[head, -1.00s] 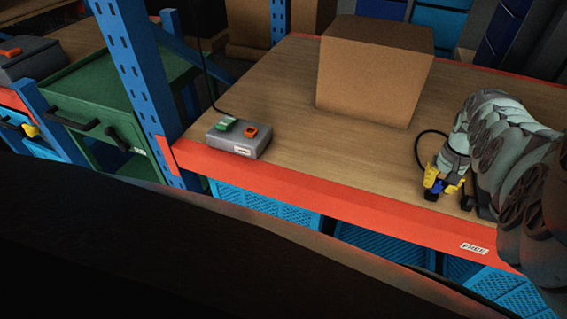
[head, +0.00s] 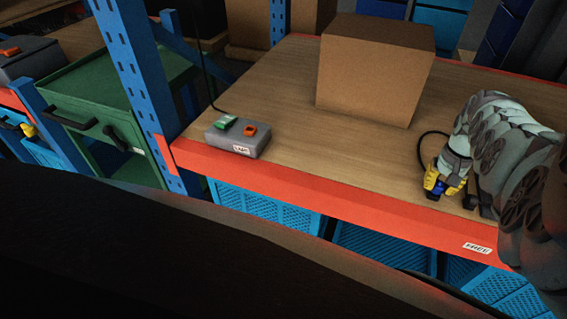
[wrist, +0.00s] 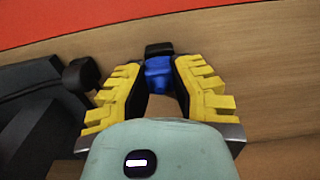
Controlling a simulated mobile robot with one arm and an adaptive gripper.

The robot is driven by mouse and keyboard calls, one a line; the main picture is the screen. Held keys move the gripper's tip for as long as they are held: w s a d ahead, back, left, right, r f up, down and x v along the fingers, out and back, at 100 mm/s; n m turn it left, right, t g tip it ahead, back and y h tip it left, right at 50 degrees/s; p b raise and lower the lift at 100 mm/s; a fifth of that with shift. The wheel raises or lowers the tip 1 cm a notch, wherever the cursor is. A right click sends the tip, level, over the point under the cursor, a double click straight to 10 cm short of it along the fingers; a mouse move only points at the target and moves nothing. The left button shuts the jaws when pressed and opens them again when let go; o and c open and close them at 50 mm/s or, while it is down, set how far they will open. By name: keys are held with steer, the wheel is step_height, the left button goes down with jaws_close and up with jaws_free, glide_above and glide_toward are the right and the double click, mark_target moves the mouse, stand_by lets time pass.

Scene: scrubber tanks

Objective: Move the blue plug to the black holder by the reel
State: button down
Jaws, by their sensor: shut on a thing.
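The blue plug (wrist: 158,72) is between the yellow fingers of my gripper (wrist: 163,80) in the wrist view. A black piece shows at its far end. My gripper is shut on the plug. In the head view my gripper (head: 441,185) is at the right, low over the wooden shelf near its red front edge, with a bit of the blue plug (head: 436,195) showing. A small black part (head: 469,201), possibly the black holder, is just right of the gripper. The wrist view shows a dark body with a rounded black knob (wrist: 81,75) at left. I cannot make out the reel.
A cardboard box (head: 375,72) stands behind the gripper on the shelf (head: 290,110). A grey box with green and orange switches (head: 237,136) sits at the left corner by a blue post (head: 135,80). A black cable (head: 421,150) loops beside my gripper. The shelf's middle is clear.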

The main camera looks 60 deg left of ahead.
steer(key=shift+f, duration=0.25)
steer(key=shift+c, duration=1.3)
jaws_free()
step_height(320, 180, up, 9)
steer(key=p, duration=0.8)
steer(key=shift+f, duration=0.2)
